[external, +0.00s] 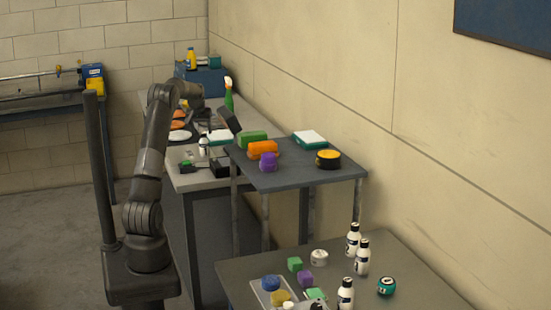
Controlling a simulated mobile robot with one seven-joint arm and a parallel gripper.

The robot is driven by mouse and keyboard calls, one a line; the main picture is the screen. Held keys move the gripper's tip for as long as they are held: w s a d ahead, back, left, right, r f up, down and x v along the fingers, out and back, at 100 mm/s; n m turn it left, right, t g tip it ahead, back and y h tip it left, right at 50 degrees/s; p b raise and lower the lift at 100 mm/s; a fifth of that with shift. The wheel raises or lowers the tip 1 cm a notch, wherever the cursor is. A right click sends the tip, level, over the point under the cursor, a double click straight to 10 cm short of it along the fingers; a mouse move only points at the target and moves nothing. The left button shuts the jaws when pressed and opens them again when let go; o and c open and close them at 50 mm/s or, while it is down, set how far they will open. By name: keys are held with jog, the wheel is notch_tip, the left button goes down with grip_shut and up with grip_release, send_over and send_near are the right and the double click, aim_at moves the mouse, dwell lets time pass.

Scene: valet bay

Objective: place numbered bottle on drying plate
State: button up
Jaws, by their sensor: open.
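Several white bottles with dark caps and dark labels are in view; the labels are too small to read. Three stand upright on the near grey table: one bottle (353,240) at the back, one (362,258) just in front, one (345,295) at the front edge. Another white bottle (203,146) stands on the far bench. A white round plate (179,136) lies on that bench to its left; I cannot tell if it is the drying plate. My gripper (214,134) is open over the far bench near that bottle, small and partly hidden; contact is unclear.
A raised grey shelf (300,178) holds green, orange and purple items and a yellow-topped black tin (328,158). A green spray bottle (229,95) stands behind. The near table (240,268) also holds a tray, small blocks and a teal ball (386,285).

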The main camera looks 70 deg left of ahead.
jog(key=shift+v, duration=1.55)
jog(key=w+d+r+m+t, duration=0.1)
jog(key=w+d+r+m, duration=0.15)
jog(key=d, duration=0.95)
jog(key=w+d+r+m+h, duration=0.1)
jog(key=w+d+r, duration=0.25)
jog(key=d, duration=0.85)
jog(key=w+d+r+m+t, duration=0.15)
jog(key=d+r, duration=0.25)
jog(key=d, duration=0.8)
jog(key=s+d+m+h, duration=0.2)
jog(key=s+d+m, duration=0.3)
jog(key=d, duration=1.2)
jog(key=s+d+f+m, duration=0.1)
jog(key=s+d+f, duration=0.2)
jog(key=s+d, duration=0.2)
jog(key=s+d+f+m+t+h, duration=0.1)
jog(key=s+d+f, duration=0.2)
jog(key=s+d, duration=0.2)
jog(key=s, duration=0.3)
jog(key=shift+d+f+m, duration=0.3)
jog(key=shift+d, duration=0.1)
